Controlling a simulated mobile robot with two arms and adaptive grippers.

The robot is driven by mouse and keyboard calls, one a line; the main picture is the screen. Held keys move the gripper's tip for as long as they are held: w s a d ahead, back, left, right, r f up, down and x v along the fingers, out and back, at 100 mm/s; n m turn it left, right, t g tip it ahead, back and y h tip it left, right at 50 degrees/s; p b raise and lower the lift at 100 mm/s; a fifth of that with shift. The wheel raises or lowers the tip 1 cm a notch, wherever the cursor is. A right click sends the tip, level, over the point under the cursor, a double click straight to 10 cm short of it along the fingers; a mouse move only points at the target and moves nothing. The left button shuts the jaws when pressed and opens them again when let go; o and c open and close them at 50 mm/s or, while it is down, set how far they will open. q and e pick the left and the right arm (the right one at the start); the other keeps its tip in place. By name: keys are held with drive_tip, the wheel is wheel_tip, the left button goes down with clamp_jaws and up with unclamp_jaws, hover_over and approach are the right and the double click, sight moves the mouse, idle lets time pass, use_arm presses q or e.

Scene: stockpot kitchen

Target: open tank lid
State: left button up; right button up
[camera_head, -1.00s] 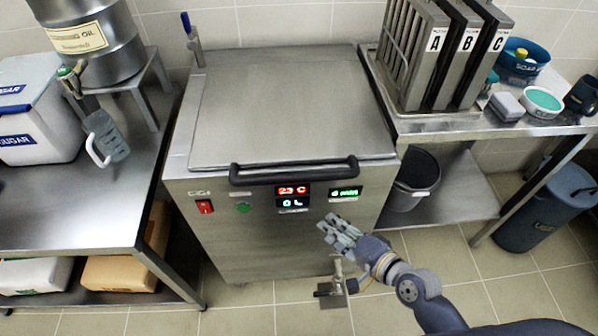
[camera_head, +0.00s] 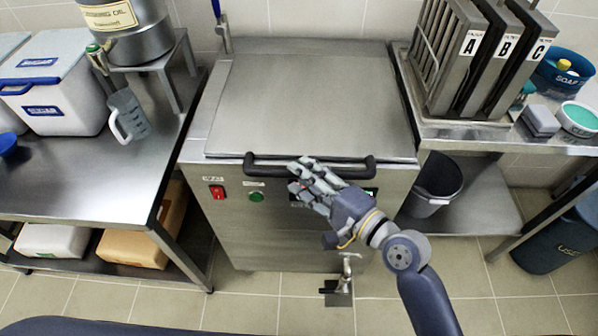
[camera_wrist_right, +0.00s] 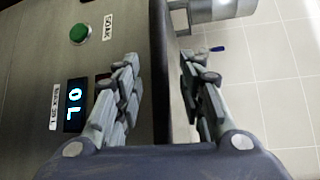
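The steel tank (camera_head: 235,225) stands in the middle of the head view. Its flat lid (camera_head: 310,100) lies shut on top. A black bar handle (camera_head: 275,167) runs along the lid's front edge. My right gripper (camera_head: 299,173) is at the middle of this handle, its fingers overlapping the bar in the head view. In the right wrist view my right gripper (camera_wrist_right: 160,65) is open, with the black handle (camera_wrist_right: 163,110) running between its two spread fingers; I cannot tell whether they touch it. My left gripper is not in view.
A steel table (camera_head: 95,185) at the left holds a white sugar bin (camera_head: 70,85) and a jug (camera_head: 128,115). Labelled racks (camera_head: 470,65) stand on the right table. A drain tap (camera_head: 345,275) sticks out low at the tank's front. The lid top is clear.

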drive_tip(key=shift+x, duration=1.1)
clamp_jaws()
